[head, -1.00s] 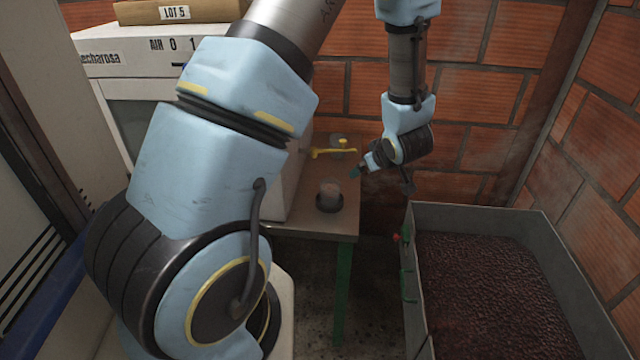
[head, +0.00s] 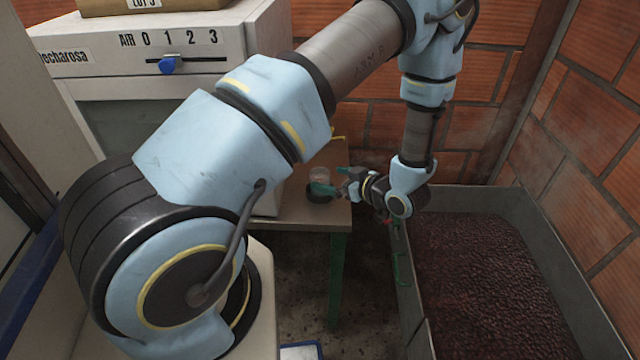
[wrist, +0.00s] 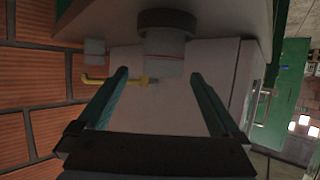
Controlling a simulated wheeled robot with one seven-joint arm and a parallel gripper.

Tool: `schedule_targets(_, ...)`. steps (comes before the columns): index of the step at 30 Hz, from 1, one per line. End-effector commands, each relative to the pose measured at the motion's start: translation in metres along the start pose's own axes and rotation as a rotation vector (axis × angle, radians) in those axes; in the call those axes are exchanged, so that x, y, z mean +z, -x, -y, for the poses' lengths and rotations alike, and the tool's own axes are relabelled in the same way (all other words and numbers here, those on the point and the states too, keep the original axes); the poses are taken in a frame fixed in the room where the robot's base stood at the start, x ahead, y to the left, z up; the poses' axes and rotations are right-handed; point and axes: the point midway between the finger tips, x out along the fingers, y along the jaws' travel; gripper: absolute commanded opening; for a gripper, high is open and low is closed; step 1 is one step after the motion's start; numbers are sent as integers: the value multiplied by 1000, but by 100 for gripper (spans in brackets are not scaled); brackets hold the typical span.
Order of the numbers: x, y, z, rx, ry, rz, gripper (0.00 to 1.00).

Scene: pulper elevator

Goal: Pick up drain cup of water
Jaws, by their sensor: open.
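The drain cup (head: 321,174) is a small clear cup standing upright in a dark round base on the small table (head: 300,212). It shows in the wrist view as a pale cylinder (wrist: 164,44) with a dark ring at its end. My gripper (head: 334,182) is low beside the cup, coming from the right, with its green fingers apart. In the wrist view the fingers (wrist: 158,74) are spread and empty, with the cup ahead of the gap. I cannot tell whether a finger touches the cup. The water level is not clear.
A yellow-handled tap (wrist: 115,80) is near the cup. A white machine (head: 160,45) with a blue slider knob (head: 168,65) stands left of the table. A metal bin (head: 402,262) of dark cherries is on the right. Brick walls close the back and right.

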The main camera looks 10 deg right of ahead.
Motion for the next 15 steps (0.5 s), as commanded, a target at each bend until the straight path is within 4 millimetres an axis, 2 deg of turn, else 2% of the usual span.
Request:
schedule_targets(7,-2,-36,4,-3,-1,1,100)
schedule_targets(15,0,-46,3,0,0,0,100)
